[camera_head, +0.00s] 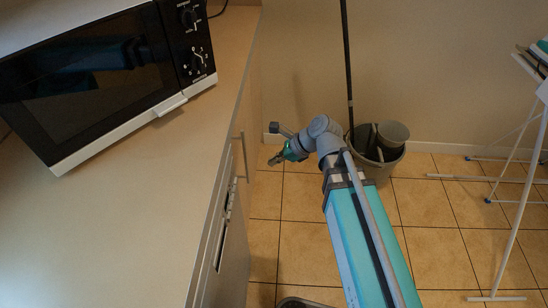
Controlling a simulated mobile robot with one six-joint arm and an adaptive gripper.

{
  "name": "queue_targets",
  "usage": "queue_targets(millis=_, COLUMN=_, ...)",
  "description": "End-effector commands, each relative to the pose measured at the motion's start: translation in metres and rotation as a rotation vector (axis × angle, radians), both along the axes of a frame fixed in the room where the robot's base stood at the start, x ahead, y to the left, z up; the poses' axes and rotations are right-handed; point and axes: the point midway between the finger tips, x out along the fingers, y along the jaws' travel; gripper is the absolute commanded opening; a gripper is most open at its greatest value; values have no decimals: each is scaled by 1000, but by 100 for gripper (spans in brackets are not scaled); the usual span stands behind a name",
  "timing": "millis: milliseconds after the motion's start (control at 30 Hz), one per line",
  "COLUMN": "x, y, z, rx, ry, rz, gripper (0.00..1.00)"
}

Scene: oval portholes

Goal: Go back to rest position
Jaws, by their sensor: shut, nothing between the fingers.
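My arm reaches out in front of me over the floor. Its end bends left toward the counter's cabinet front. My gripper (275,160) is small in the head view, just right of the cabinet handle. It is shut and empty, and it looks apart from the handle, though the exact gap is hard to tell. The fingertips are dark and point left and down.
A counter (150,210) with a microwave (105,75) fills the left. A cabinet handle (243,157) sticks out near my gripper. A grey bucket (385,170) with a mop pole (347,60) stands behind my arm. A white drying rack (525,170) is at right. Tiled floor (440,240) lies between.

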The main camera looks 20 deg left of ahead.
Motion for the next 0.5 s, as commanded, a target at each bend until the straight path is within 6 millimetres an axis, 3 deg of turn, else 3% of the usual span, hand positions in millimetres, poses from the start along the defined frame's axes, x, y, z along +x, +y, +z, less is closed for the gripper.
queue_targets(millis=333, x=1, y=-2, z=-1, rx=-5, ry=-11, rz=7, gripper=0)
queue_targets(millis=500, x=6, y=-18, z=-6, rx=-32, ry=-74, rz=51, gripper=0)
